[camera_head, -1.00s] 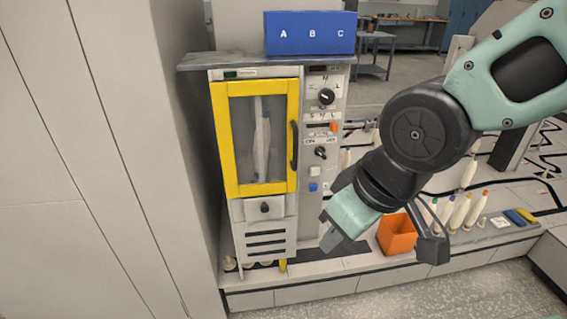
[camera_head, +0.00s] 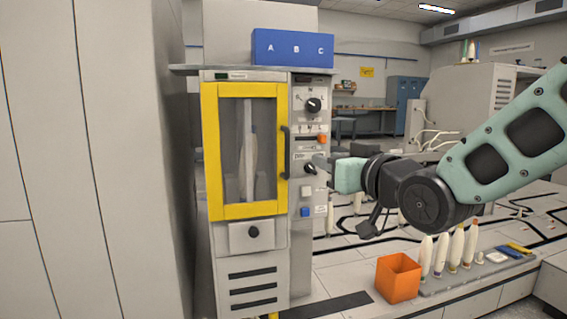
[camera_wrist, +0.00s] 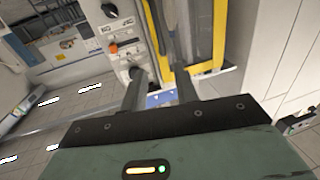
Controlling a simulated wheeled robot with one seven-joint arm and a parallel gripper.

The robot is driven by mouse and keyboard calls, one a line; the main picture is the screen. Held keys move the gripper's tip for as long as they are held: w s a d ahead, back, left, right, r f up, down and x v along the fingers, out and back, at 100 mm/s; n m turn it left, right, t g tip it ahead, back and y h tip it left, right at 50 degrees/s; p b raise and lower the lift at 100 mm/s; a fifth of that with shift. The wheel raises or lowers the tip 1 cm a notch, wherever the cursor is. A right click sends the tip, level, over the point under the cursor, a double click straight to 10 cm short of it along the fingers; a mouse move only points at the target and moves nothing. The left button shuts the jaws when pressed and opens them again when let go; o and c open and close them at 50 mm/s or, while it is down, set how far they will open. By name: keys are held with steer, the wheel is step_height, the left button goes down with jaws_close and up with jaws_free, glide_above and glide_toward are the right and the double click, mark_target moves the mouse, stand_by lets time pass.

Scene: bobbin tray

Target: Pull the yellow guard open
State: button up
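The yellow guard (camera_head: 211,150) is a framed door with a clear window on the front of the grey machine, and it looks closed. A white spindle shape shows behind its window. Its black upright handle (camera_head: 285,152) is on the right edge. My gripper (camera_head: 322,163) is right of the handle, pointing left, level with the handle's lower half and close to the control panel's lower knob. In the wrist view my gripper (camera_wrist: 160,88) has its two fingers apart with nothing between them. The guard's yellow frame (camera_wrist: 219,30) shows there beyond the right finger.
The control panel (camera_head: 308,135) has knobs and buttons right of the guard. A blue ABC box (camera_head: 292,48) sits on top of the machine. An orange bin (camera_head: 397,279) and several bobbins (camera_head: 441,252) stand lower right. A tall grey cabinet (camera_head: 90,160) is at left.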

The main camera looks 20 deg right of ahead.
steer(key=w+p, duration=0.1)
steer(key=p, duration=1.1)
glide_toward(288, 147)
steer(key=w, duration=0.3)
steer(key=w+a+p, duration=0.1)
steer(key=w, duration=0.3)
steer(key=w+a, duration=0.1)
steer(key=w, duration=0.2)
steer(key=shift+w, duration=0.2)
jaws_close()
